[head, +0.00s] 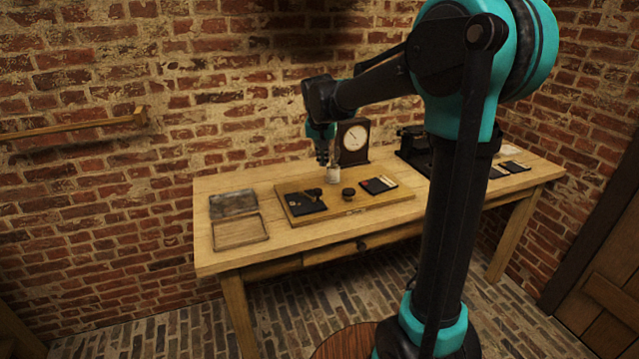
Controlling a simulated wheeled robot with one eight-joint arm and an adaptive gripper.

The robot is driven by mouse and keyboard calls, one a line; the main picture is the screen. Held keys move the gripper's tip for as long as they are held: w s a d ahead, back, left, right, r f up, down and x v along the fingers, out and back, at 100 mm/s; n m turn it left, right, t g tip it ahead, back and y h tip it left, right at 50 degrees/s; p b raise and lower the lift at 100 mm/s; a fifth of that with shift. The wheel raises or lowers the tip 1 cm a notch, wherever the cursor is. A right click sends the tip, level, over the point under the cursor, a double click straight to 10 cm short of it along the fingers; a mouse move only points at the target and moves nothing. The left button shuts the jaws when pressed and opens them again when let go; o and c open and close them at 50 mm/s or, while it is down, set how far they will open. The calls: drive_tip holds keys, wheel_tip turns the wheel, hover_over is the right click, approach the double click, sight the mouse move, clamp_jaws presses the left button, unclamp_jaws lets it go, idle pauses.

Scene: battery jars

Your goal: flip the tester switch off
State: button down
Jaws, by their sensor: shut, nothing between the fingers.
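A wooden board (375,204) lies on the table and carries small parts. On its left is a black plate (304,207) with a small dark knob or lever on it; I cannot tell whether this is the tester switch or which way it is set. A dial meter (353,141) in a dark case stands upright behind the board. My gripper (322,161) points down, shut and empty, above the back of the board, in front of and left of the meter. A small pale jar (333,174) is just below and right of the fingertips; I cannot tell if they touch.
A round black knob (348,193) and a dark tray with pale and red pieces (378,185) are on the board. An open, hinged shallow box (240,232) lies at the table's left. Black apparatus (412,143) stands at right, partly behind my arm. The table's (217,263) front-left corner is clear.

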drive_tip(key=shift+w+a+r, duration=0.3)
drive_tip(key=shift+w+a, duration=0.2)
drive_tip(key=shift+w, duration=0.05)
drive_tip(key=x, duration=0.9)
drive_tip(key=shift+w+d+f, duration=0.1)
drive_tip(key=shift+w+f, duration=0.05)
drive_tip(key=shift+f, duration=0.2)
drive_tip(key=shift+s+a+f, duration=0.1)
drive_tip(key=shift+s+a, duration=0.05)
drive_tip(key=shift+s, duration=0.35)
drive_tip(key=shift+s+a+f, duration=0.1)
drive_tip(key=shift+s, duration=0.4)
drive_tip(key=shift+s+a, duration=0.2)
drive_tip(key=shift+s, duration=0.75)
